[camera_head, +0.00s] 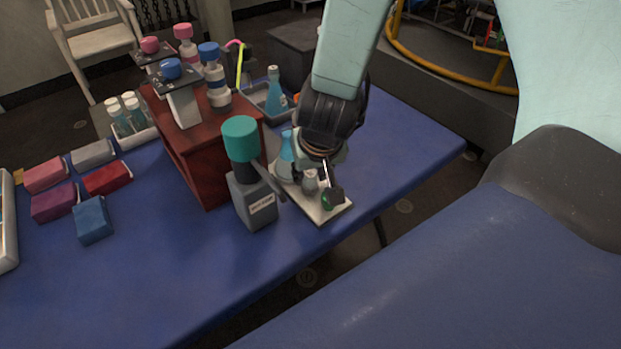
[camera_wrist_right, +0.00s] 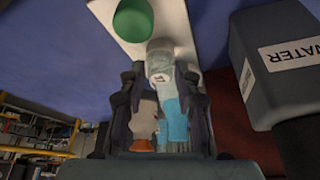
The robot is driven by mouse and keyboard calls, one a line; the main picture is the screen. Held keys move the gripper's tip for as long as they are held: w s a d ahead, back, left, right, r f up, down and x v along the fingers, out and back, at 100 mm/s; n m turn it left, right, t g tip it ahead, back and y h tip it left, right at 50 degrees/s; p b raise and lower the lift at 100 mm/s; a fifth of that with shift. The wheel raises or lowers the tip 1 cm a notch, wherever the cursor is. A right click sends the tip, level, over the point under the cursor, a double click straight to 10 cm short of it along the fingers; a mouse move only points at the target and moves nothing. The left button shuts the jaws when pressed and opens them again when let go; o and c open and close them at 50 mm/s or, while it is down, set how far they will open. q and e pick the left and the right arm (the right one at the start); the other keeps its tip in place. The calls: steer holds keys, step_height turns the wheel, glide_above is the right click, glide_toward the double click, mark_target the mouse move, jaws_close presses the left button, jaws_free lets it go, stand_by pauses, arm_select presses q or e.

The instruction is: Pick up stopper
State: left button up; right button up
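A green rounded piece, which looks like the stopper (camera_head: 327,201), lies near the front corner of the white tray (camera_head: 329,215). It also shows in the right wrist view (camera_wrist_right: 133,20), on the tray beyond the fingertips. My right gripper (camera_head: 322,188) reaches down over the tray, one dark fingertip close to the green piece. In the right wrist view its two fingers (camera_wrist_right: 160,78) stand apart. A small pale labelled bottle (camera_wrist_right: 160,60) shows in the gap between them, with blue liquid glass behind. Whether a finger touches the green piece is unclear. My left gripper is out of view.
A grey water bottle with teal cap (camera_head: 240,140) stands just left of the tray. A blue flask (camera_head: 287,150) stands behind it. A red box with dispensers (camera_head: 200,150) is further left. The blue table (camera_head: 400,140) is clear on the right.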

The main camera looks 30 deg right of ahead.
steer(key=shift+w+f, duration=0.1)
steer(key=shift+c, duration=2.2)
